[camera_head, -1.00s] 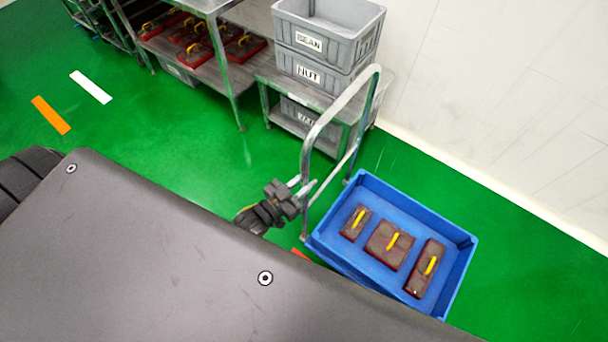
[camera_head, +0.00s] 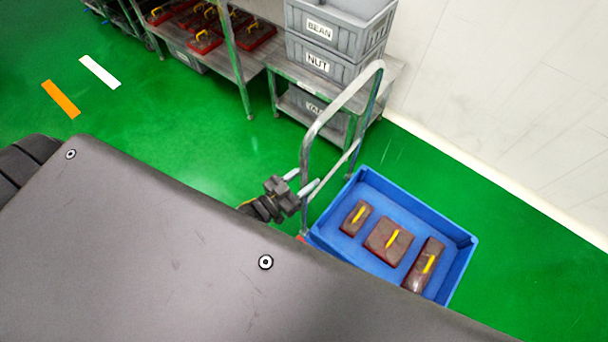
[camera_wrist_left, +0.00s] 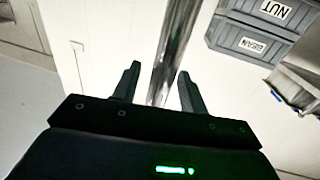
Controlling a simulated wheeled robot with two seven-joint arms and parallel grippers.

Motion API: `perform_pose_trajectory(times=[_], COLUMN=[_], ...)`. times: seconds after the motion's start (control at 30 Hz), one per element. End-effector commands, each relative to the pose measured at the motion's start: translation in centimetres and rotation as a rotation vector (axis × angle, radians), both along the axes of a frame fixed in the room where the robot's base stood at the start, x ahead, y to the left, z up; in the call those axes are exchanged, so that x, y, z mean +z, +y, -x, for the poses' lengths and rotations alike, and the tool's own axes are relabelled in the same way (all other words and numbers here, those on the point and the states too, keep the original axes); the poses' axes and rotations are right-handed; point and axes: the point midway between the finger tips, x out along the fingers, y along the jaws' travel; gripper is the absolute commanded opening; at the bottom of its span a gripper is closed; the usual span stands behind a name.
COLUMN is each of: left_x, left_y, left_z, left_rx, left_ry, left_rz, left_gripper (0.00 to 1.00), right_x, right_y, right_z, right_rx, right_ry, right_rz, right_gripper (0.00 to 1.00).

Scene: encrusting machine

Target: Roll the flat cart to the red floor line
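The flat cart shows by its tall metal push handle (camera_head: 345,98); its deck is hidden under a blue tray (camera_head: 462,262) holding three brown-and-red blocks with yellow handles. My left gripper (camera_head: 304,184) is at the near upright of the handle, one finger on each side. In the left wrist view the metal post (camera_wrist_left: 164,75) stands between the two spread fingers, with visible gaps. A small orange-red patch (camera_head: 302,238) shows on the floor by the foot of the handle; I cannot tell if it is the red floor line. My right gripper is out of view.
A metal table with grey BEAN and NUT crates (camera_head: 350,45) stands just beyond the handle. A shelf (camera_head: 232,62) with more red-based blocks is left of it. A white wall (camera_head: 500,90) runs along the right. Green floor is open at left, with orange (camera_head: 60,98) and white (camera_head: 100,71) marks.

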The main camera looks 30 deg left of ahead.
Motion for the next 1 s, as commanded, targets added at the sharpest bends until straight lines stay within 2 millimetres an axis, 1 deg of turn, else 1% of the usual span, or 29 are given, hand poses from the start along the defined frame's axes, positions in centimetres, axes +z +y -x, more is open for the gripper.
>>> perform_pose_trajectory(times=[0.23, 0.33, 0.47, 0.6, 0.73, 0.9, 1.0], left_x=[0.0, -0.1, -0.2, -0.2, -0.2, -0.1, 0.0], left_y=[0.1, 0.3, 1.1, 2.4, 3.3, 4.2, 4.4], left_z=[0.1, 0.7, 2.6, 5.3, 7.5, 9.3, 9.7], left_rx=[0.001, 0.001, 0.0, 0.001, 0.0, 0.0, 0.0], left_ry=[0.0, 0.001, 0.002, 0.003, 0.003, 0.001, 0.0], left_rz=[0.0, 0.0, -0.001, -0.001, -0.001, 0.0, -0.001], left_gripper=[0.42, 0.42, 0.42, 0.42, 0.42, 0.42, 0.42], right_x=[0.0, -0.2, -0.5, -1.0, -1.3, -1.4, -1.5], right_y=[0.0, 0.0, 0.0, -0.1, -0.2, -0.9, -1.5], right_z=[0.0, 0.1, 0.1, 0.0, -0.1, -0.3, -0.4], right_rx=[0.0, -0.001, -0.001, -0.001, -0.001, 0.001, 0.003], right_ry=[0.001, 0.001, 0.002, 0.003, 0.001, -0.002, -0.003], right_rz=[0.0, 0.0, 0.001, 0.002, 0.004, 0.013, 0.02], right_gripper=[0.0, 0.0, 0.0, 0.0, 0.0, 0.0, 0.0])
